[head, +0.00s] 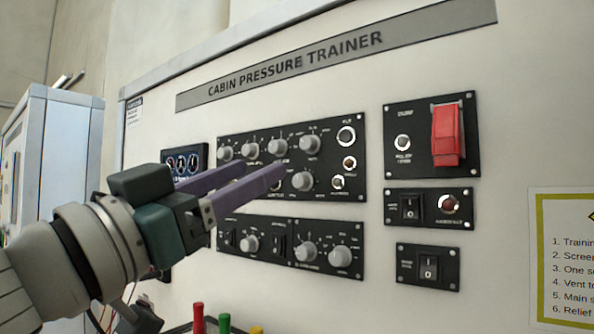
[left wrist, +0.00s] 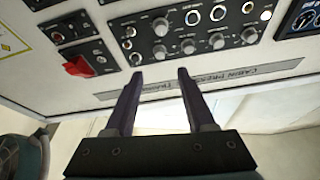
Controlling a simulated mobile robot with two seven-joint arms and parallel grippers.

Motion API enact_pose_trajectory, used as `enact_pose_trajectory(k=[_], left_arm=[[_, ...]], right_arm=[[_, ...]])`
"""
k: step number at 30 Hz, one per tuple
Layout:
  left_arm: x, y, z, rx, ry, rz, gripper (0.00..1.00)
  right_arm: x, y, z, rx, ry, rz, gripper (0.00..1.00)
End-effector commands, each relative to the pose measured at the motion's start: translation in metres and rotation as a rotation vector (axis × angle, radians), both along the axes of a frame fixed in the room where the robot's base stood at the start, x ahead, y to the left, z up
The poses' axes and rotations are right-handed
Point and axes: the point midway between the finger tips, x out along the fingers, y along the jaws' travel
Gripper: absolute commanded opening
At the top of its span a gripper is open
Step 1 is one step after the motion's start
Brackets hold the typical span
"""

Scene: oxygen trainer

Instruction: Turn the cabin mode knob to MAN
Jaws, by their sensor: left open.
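The upper black knob panel (head: 345,190) on the trainer carries several grey knobs, among them a top-row knob (head: 278,146), a top-right knob (head: 311,145) and a lower-row knob (head: 303,181). The labels are too small to read, so I cannot tell which is the cabin mode knob or where it points. My left gripper (head: 268,169) is open and empty in front of this panel, hiding part of its lower row. In the left wrist view, the open fingers (left wrist: 159,76) reach toward the inverted panel, with knobs (left wrist: 189,46) beyond the tips. My right gripper is out of view.
A lower knob panel (head: 275,258) sits below. To the right are a red guarded switch (head: 446,136) and two rocker switch panels (head: 428,268). A gauge panel (head: 202,155) is at the left. Colored posts (head: 224,323) stand at the bottom edge.

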Motion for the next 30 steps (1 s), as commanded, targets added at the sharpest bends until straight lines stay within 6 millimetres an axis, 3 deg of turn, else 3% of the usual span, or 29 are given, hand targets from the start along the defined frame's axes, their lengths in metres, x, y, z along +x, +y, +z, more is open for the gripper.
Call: enact_pose_trajectory(k=[8, 15, 29, 30], left_arm=[[0.034, -0.027, 0.025, -0.005, 0.000, -0.002, 0.55], [0.061, -0.045, 0.035, -0.005, 0.000, 0.000, 0.55], [0.069, -0.052, 0.038, -0.002, 0.000, 0.000, 0.55], [0.069, -0.052, 0.038, -0.002, 0.000, 0.000, 0.50]], right_arm=[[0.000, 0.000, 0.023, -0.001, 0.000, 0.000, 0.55], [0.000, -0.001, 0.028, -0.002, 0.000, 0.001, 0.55], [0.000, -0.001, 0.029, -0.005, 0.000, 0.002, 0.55], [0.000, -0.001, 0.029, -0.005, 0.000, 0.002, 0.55]])
